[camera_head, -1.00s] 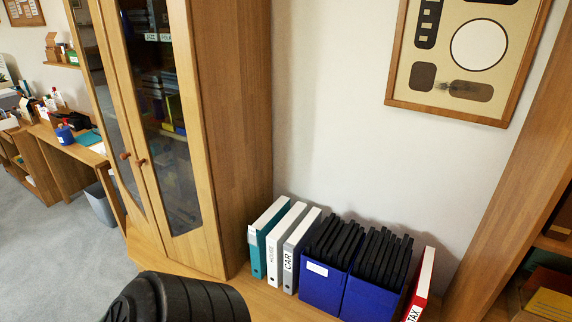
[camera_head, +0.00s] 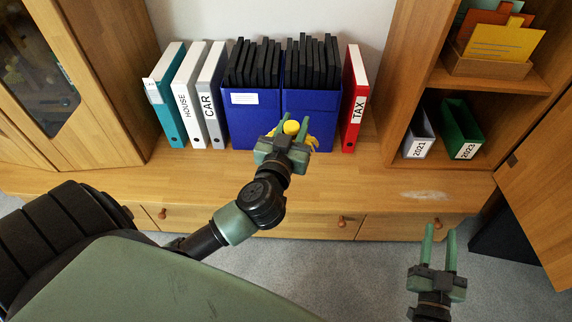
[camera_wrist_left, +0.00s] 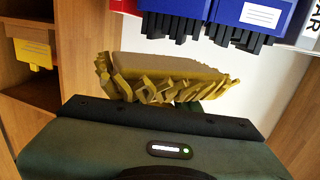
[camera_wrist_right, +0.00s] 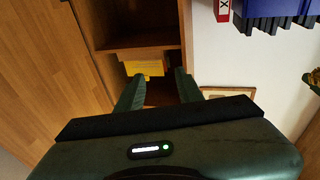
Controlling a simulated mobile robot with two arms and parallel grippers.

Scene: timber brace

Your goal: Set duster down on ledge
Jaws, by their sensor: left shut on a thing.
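The duster is a yellow, fringed pad. A small part of the duster (camera_head: 291,127) shows between the fingers of my left gripper (camera_head: 290,138) in the head view. In the left wrist view the duster (camera_wrist_left: 165,75) is larger, with a pale flat face and a thick yellow fringe. My left gripper is shut on it, in front of the blue boxes. The ledge (camera_head: 365,180) is the long wooden top below; contact between duster and ledge cannot be told. My right gripper (camera_head: 439,236) is open and empty, out in front of the ledge's right part.
Blue boxes (camera_head: 253,122) of black cases stand on the ledge, flanked by teal, white and grey binders (camera_head: 190,95) and a red TAX binder (camera_head: 354,98). A pale smear (camera_head: 425,195) marks the ledge's bare right part. Shelves (camera_head: 490,85) stand at right.

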